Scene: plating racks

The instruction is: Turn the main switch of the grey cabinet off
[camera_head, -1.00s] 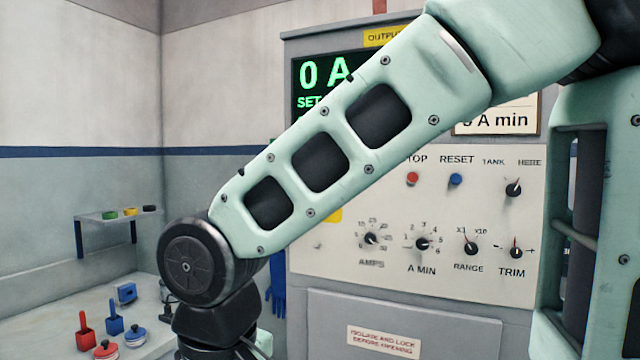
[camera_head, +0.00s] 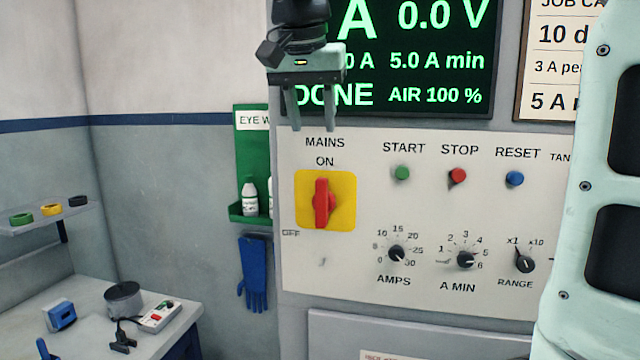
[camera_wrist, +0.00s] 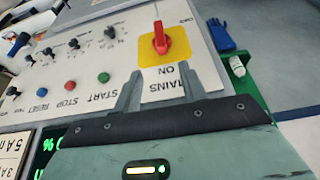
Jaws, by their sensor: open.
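The mains switch is a red handle (camera_head: 322,203) on a yellow plate (camera_head: 345,218), set at the left of the grey cabinet's (camera_head: 290,262) pale panel. The handle stands upright, towards the ON label above it; OFF is printed at the lower left. In the wrist view the red handle (camera_wrist: 160,40) and yellow plate (camera_wrist: 184,58) appear upside down, beyond the fingertips. My gripper (camera_head: 312,128) is open and empty, pointing down in front of the panel just above the MAINS label. It is apart from the handle. Its two fingers also show in the wrist view (camera_wrist: 158,88).
Green START (camera_head: 401,173), red STOP (camera_head: 457,176) and blue RESET (camera_head: 515,178) buttons lie right of the switch, with knobs below. A green eyewash holder (camera_head: 252,150) with bottles and blue gloves (camera_head: 254,275) hang to the left. A bench (camera_head: 90,340) stands lower left.

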